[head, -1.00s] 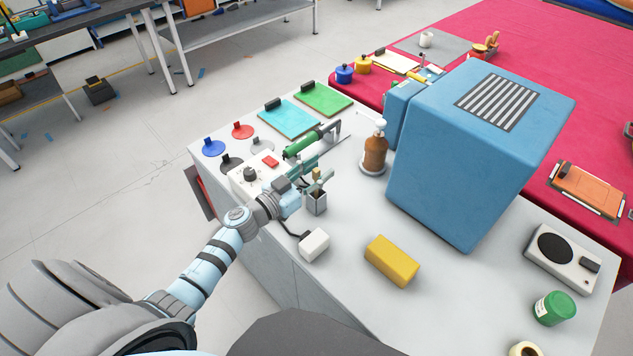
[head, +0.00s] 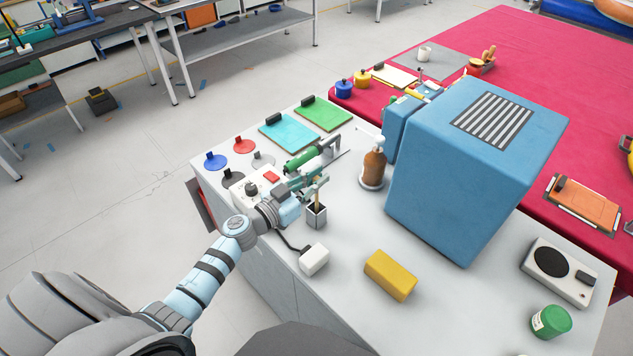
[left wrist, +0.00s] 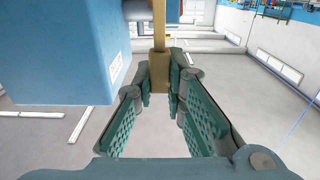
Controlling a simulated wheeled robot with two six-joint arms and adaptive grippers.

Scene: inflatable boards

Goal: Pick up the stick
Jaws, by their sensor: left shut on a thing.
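The stick (head: 317,190) is a thin tan, wooden-looking rod. It stands roughly upright above a small dark square holder (head: 316,217) on the grey worktop; its lower end appears to be still at or inside the holder's mouth. My left gripper (head: 319,177) is shut on the stick above the holder. In the left wrist view, the stick (left wrist: 159,38) runs up between the tips of the green-padded fingers (left wrist: 161,78), with a thicker part at the grip. The fingers hide part of the stick in the head view. My right gripper is not in view.
A brown pump bottle (head: 374,168) and a large blue box (head: 470,190) stand to the right. A white block (head: 314,260) and yellow block (head: 390,275) lie in front.

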